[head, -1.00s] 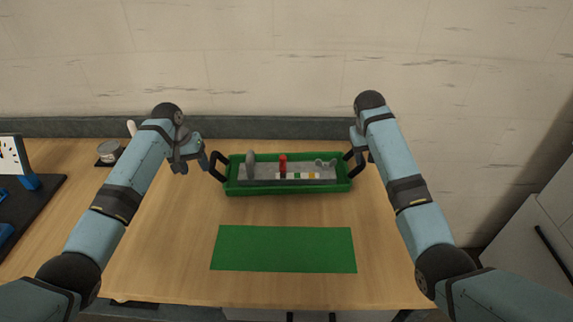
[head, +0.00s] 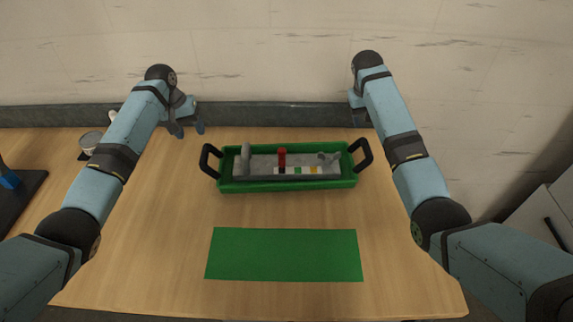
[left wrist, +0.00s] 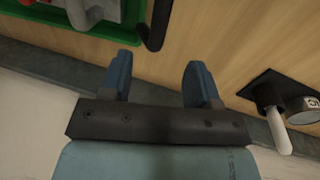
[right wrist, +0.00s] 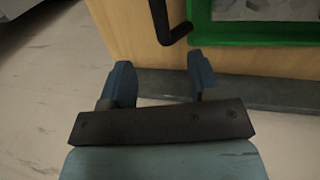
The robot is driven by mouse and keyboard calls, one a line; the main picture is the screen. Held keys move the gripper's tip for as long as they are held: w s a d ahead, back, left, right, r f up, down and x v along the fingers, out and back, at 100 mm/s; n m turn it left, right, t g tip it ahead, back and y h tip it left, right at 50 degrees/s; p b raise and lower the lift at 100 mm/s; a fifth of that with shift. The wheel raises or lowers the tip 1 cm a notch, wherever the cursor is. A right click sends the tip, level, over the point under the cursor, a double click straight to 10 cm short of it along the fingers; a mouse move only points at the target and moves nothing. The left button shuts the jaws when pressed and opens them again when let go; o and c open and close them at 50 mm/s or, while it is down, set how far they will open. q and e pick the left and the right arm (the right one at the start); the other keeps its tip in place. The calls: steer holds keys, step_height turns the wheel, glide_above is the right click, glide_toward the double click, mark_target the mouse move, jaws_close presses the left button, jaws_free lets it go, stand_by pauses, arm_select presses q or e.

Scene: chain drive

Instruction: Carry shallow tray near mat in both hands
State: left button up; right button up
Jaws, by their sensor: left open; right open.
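The shallow green tray (head: 290,185) sits on the wooden table behind the green mat (head: 284,254), with a strip of table between them. It has a black handle at each end and holds a grey fixture (head: 262,164) with a red post. My left gripper (head: 186,130) is open and empty, up and left of the left handle (head: 209,161); the handle also shows in the left wrist view (left wrist: 159,22). My right gripper (head: 358,112) is open and empty, behind the right handle (head: 362,158); its fingers show apart in the right wrist view (right wrist: 160,80), clear of the handle.
A grey cup-like container (head: 91,141) stands on a dark base at the left. A dark board with a blue part (head: 9,178) lies at the far left. A wall and dark ledge (head: 270,114) bound the table's back. The table around the mat is clear.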

mark_target(203, 152)
arm_select(q)
steer(key=f, duration=0.4)
steer(key=d+f, duration=0.1)
steer(key=f, duration=0.3)
steer(key=d+f, duration=0.1)
steer(key=f, duration=0.3)
steer(key=shift+w+d+f, duration=0.1)
steer(key=shift+d+f, duration=0.15)
steer(key=shift+f, duration=0.05)
arm_select(e)
steer(key=f, duration=0.4)
steer(key=d+f, duration=0.1)
steer(key=f, duration=0.3)
steer(key=d+f, duration=0.1)
steer(key=f, duration=0.3)
steer(key=shift+w+d+f, duration=0.1)
steer(key=shift+d+f, duration=0.15)
steer(key=shift+f, duration=0.05)
arm_select(q)
jaws_close()
arm_select(e)
jaws_close()
arm_select(q)
steer(key=shift+w+r, duration=0.1)
steer(key=shift+r, duration=0.1)
arm_select(e)
steer(key=shift+w+r, duration=0.1)
steer(key=shift+r, duration=0.1)
